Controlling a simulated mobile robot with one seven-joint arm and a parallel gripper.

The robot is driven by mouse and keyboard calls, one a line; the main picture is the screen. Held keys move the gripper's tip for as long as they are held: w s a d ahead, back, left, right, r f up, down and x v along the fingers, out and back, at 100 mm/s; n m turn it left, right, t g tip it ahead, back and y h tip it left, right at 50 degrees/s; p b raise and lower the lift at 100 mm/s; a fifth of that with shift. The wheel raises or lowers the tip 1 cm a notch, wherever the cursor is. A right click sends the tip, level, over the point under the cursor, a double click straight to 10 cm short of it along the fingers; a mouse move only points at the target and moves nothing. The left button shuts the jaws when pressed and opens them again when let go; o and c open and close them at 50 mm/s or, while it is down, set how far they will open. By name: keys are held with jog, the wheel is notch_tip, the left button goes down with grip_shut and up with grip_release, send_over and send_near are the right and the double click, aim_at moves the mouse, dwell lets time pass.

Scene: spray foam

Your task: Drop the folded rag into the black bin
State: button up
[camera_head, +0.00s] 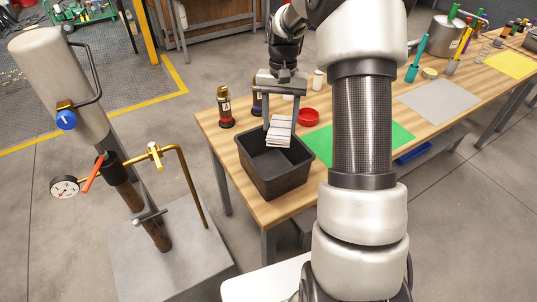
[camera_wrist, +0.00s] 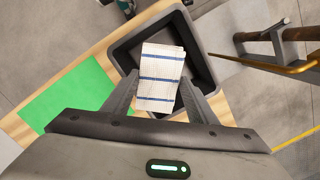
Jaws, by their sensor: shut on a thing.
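The folded rag (camera_head: 280,131) is white, and the wrist view shows blue stripes on it (camera_wrist: 161,78). My gripper (camera_head: 280,120) is shut on the rag, with a finger on each side of it. The rag hangs over the black bin (camera_head: 272,178), an open box on the near left end of the wooden table. In the wrist view the bin (camera_wrist: 205,75) lies below and around the rag, and the part of its floor behind the rag is hidden. I cannot tell exactly how far the rag is above the bin's rim.
A green mat (camera_head: 402,136), a red bowl (camera_head: 308,116) and a dark bottle (camera_head: 225,108) are near the bin. A grey mat (camera_head: 438,100) lies farther right.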

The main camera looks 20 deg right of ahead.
jog(key=shift+s+f+b, duration=0.15)
jog(key=shift+f+b, duration=2.05)
jog(key=shift+f, duration=0.8)
jog(key=o, duration=1.1)
jog(key=shift+r, duration=0.15)
notch_tip(320, 180, up, 17)
jog(key=w+d+p, duration=0.1)
jog(key=w+p, duration=0.1)
